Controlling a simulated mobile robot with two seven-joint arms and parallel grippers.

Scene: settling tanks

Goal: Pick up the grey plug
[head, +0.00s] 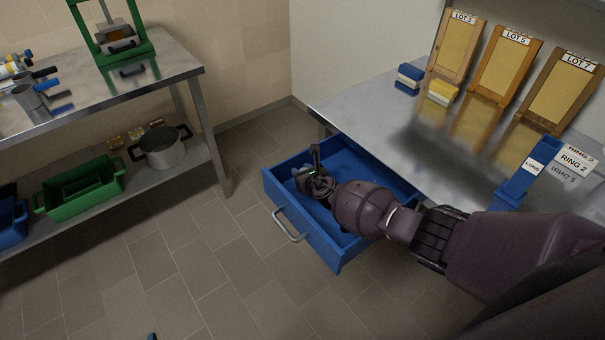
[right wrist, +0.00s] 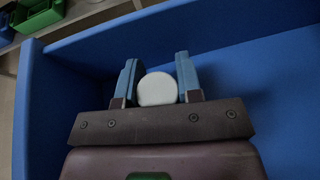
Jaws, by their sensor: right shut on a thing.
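The grey plug (right wrist: 157,89) shows in the right wrist view as a pale, round-ended piece between two blue finger pads. My right gripper (right wrist: 158,75) is shut on it, with one pad on each side. In the head view my right gripper (head: 306,178) is inside the open blue drawer (head: 306,236), near its left end. The plug is hard to make out there. Whether the plug touches the drawer floor I cannot tell.
The drawer's walls surround my right gripper, and its handle (head: 289,226) faces the open floor. The steel worktop (head: 375,122) above holds several lot boards (head: 455,45) and a blue holder (head: 527,172). A steel bench (head: 175,62) stands at left with a pot (head: 160,150) below.

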